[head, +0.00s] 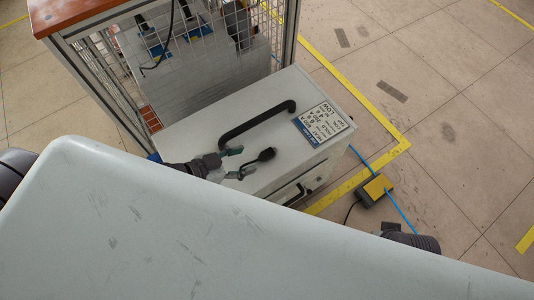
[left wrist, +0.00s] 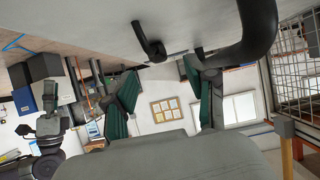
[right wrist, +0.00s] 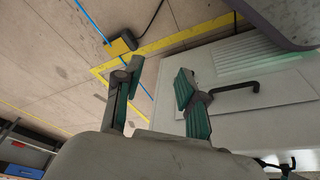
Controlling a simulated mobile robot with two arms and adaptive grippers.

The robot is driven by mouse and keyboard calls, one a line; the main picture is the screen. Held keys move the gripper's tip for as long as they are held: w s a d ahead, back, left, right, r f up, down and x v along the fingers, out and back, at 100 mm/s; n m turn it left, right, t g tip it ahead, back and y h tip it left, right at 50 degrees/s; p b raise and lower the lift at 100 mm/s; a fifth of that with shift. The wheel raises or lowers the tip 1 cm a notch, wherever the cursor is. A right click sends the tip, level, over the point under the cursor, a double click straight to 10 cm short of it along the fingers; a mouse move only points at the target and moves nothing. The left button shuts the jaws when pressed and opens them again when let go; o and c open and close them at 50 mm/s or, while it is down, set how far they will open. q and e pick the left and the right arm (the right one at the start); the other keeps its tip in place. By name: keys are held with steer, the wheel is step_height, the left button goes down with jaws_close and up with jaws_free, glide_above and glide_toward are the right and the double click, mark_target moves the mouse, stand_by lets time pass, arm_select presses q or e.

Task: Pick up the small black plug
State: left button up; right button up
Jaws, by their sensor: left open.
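The small black plug (head: 266,154) lies on the grey-white top of the heater box (head: 185,132), beside the curved black handle (head: 258,120). In the left wrist view the plug (left wrist: 152,46) shows beyond the fingers, near the handle (left wrist: 256,35). My left gripper (head: 234,163) is open, just left of the plug, its fingers pointing toward it; nothing is between them. Its green-padded fingers also show in the left wrist view (left wrist: 160,82). My right gripper (right wrist: 157,72) is open and empty in front of the box's side; the head view shows only part of that arm.
A wire-mesh cage (head: 215,45) with an orange-brown top stands behind the box. A yellow pedal box (head: 374,190) with a blue cable lies on the tiled floor at right, near yellow floor tape (head: 385,118). A label (head: 320,122) sits on the box top.

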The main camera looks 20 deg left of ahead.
mark_target(265, 154)
arm_select(q)
steer(key=shift+b+x, duration=0.35)
steer(key=shift+x, duration=1.05)
steer(key=b+x, duration=0.1)
steer(key=x, duration=0.2)
steer(key=shift+w+d, duration=0.15)
steer(key=shift+d, duration=0.2)
steer(key=shift+w+d+f, duration=0.15)
steer(key=shift+w+d, duration=0.1)
steer(key=shift+w, duration=0.1)
jaws_close()
arm_select(e)
steer(key=v, duration=0.4)
steer(key=shift+s+d+r, duration=0.1)
steer(key=shift+s+r, duration=0.1)
steer(key=shift+r, duration=0.15)
